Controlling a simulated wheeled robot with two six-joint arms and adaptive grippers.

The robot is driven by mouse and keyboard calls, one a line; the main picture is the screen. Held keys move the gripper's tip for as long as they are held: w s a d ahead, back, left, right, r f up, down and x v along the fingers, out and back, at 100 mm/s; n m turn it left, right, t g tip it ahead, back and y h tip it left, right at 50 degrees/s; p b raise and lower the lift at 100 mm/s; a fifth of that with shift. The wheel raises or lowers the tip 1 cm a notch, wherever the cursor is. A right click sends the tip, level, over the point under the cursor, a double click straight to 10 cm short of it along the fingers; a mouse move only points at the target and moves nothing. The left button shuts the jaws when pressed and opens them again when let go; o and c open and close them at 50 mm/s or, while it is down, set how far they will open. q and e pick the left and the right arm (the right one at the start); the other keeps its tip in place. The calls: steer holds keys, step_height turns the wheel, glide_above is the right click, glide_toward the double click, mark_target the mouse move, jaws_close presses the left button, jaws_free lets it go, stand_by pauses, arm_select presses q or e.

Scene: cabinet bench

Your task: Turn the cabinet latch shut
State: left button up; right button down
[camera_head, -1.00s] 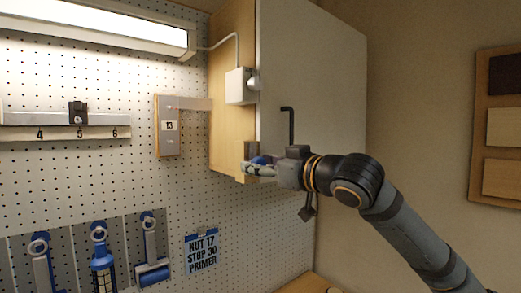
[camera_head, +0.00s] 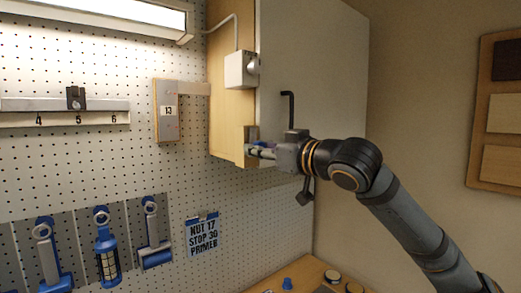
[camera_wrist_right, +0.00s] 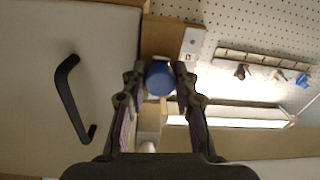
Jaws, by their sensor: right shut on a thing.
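The white cabinet door (camera_head: 325,70) has a black bar handle (camera_head: 290,105) near its left edge; the handle also shows in the wrist view (camera_wrist_right: 72,98). The latch has a round blue knob (camera_wrist_right: 159,78), set by a wooden block at the cabinet's lower left edge. My right gripper (camera_head: 256,150) reaches in from the right, below the handle. In the wrist view its two fingertips (camera_wrist_right: 160,80) are shut on the sides of the blue knob. In the head view the fingers mostly hide the knob, and the latch's exact angle cannot be told. My left gripper is not in view.
A white switch box (camera_head: 241,69) sits on the cabinet's wooden side above the latch. A grey box marked 13 (camera_head: 167,118) is on the pegboard to the left. Tools (camera_head: 105,250) hang lower left. Small jars (camera_head: 333,276) stand on the bench below.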

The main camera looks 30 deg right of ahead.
steer(key=m+b, duration=0.1)
steer(key=m, duration=0.3)
steer(key=shift+f, duration=0.1)
steer(key=m+b, duration=0.1)
steer(key=m, duration=0.4)
steer(key=shift+b, duration=0.3)
steer(key=m, duration=0.2)
steer(key=m+b, duration=0.1)
steer(key=m, duration=0.1)
steer(key=shift+m+t+h+b, duration=0.3)
steer(key=shift+m+b, duration=0.7)
steer(key=shift+m, duration=1.6)
steer(key=c, duration=1)
jaws_free()
